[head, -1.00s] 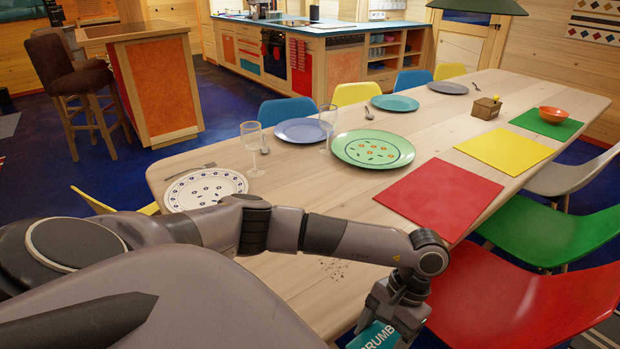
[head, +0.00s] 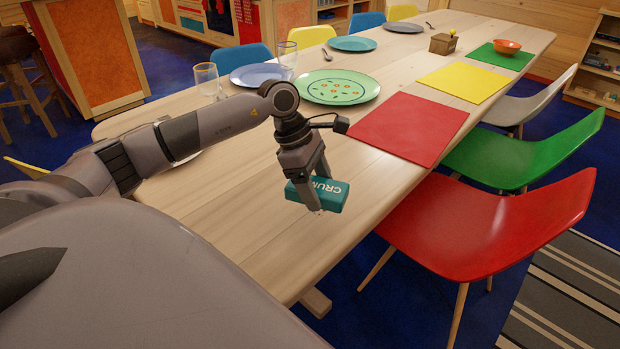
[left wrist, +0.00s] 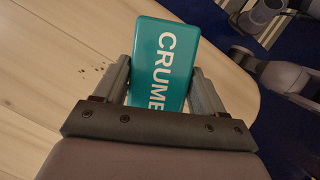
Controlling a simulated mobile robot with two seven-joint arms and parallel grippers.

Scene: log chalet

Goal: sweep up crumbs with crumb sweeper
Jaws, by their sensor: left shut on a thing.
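The teal crumb sweeper (head: 330,194), a box with white lettering, is between the fingers of my left gripper (head: 307,190). The gripper is shut on it and holds it above the wooden table near its front edge. The left wrist view shows the sweeper (left wrist: 164,60) between both fingers, its lettering partly cut off by the gripper. A few small dark crumbs (left wrist: 99,70) lie on the table (left wrist: 60,80), left of the sweeper in the wrist view. I cannot make out the crumbs in the head view now.
A red placemat (head: 410,128) lies right of the gripper, with a green plate (head: 337,87) and blue plate (head: 258,75) behind. Glasses (head: 207,80) stand near the plates. My arm covers most of a white plate. Red (head: 490,230) and green chairs (head: 525,150) line the right side.

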